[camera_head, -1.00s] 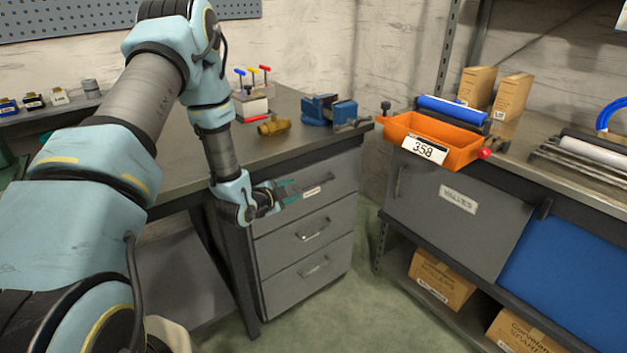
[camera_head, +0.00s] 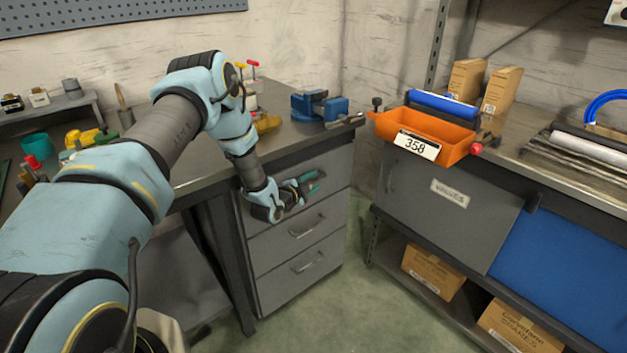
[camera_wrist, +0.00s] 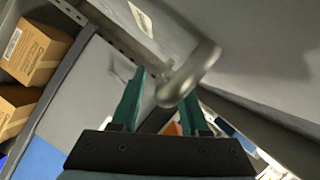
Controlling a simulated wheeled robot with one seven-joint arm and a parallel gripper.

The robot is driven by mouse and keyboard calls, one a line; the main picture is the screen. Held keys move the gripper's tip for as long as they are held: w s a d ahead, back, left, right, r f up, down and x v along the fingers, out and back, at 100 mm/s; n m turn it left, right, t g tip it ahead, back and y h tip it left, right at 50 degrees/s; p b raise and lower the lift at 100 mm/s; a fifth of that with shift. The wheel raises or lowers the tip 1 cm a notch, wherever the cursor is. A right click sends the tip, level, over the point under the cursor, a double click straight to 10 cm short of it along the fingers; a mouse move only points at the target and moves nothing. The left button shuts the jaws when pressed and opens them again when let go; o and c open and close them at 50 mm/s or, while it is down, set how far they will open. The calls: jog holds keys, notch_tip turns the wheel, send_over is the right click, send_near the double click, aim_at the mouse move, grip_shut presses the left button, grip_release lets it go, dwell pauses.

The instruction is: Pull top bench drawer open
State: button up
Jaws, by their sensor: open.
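The drawer unit under the bench has its top drawer (camera_head: 335,185) at the upper right, in front of my gripper. The drawer front looks flush with the ones below. My gripper (camera_head: 314,182) is open, with its teal fingers close to the drawer front. In the wrist view, a grey metal bar handle (camera_wrist: 193,72) with a rounded end lies at the fingertips, seeming to pass between or just in front of them. I cannot tell if it touches them. In the head view my gripper hides this handle.
The middle drawer handle (camera_head: 307,226) and bottom drawer handle (camera_head: 308,262) are below. A blue vise (camera_head: 318,106) stands on the bench top (camera_head: 285,140). To the right, an orange bin (camera_head: 425,130) sits on a grey cabinet (camera_head: 440,190). The floor between is clear.

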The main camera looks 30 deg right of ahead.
jog(key=shift+w+d, duration=0.1)
jog(key=shift+d, duration=0.1)
grip_shut()
dwell(0.3)
dwell(1.1)
